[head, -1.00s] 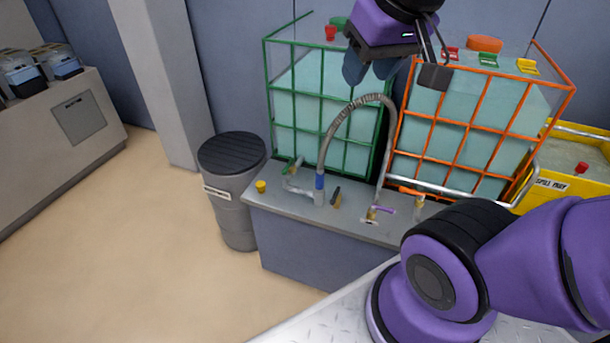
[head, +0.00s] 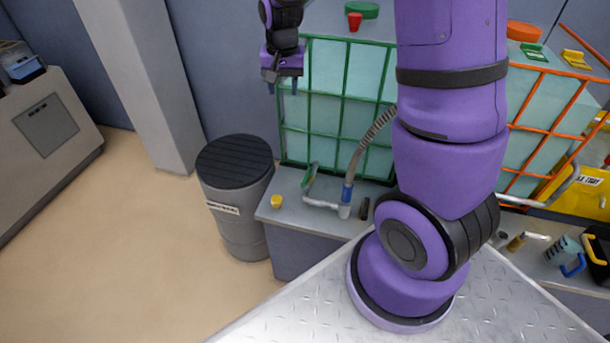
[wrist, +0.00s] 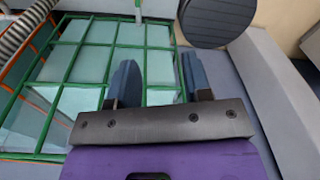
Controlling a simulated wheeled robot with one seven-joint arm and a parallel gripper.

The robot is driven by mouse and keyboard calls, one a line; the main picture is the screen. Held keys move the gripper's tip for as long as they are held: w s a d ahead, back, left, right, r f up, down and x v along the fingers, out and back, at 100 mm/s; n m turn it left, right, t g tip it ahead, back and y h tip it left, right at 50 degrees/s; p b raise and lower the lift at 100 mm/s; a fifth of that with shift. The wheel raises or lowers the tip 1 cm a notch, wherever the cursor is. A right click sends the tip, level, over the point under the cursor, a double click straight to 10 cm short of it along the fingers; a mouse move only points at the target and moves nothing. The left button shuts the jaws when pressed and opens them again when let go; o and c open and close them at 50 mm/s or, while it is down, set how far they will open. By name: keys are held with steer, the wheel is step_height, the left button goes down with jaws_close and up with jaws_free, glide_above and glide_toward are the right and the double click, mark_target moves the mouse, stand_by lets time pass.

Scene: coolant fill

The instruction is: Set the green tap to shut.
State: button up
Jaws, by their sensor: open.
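The green tap (head: 310,177) is a small green lever on a grey pipe at the left of the bench, in front of the green-framed tank (head: 343,98). Its lever slants away from the pipe; I cannot tell its exact setting. My gripper (head: 281,88) is open and empty, fingers down, high at the tank's upper left and well apart from the tap. In the wrist view its two blue fingers (wrist: 160,78) are spread in front of the green frame bars. The tap is not clearly identifiable there.
A ribbed hose (head: 368,140) rises from the blue-collared fitting beside the tap. A yellow cap (head: 276,201) sits at the bench's left edge. A grey lidded bin (head: 236,195) stands left of the bench. My arm hides the middle; a brass tap (head: 517,242) and jug (head: 563,254) show right.

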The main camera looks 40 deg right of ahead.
steer(key=w+d+f+m+g, duration=0.1)
steer(key=w+d+f, duration=0.1)
steer(key=f, duration=0.5)
steer(key=w+d+f+m+g, duration=0.1)
steer(key=f, duration=0.5)
steer(key=m+h, duration=0.1)
steer(key=m, duration=0.1)
glide_toward(306, 177)
steer(key=shift+g, duration=0.4)
steer(key=f, duration=0.6)
steer(key=d+f, duration=0.1)
steer(key=f, duration=0.2)
steer(key=shift+s, duration=0.3)
jaws_close()
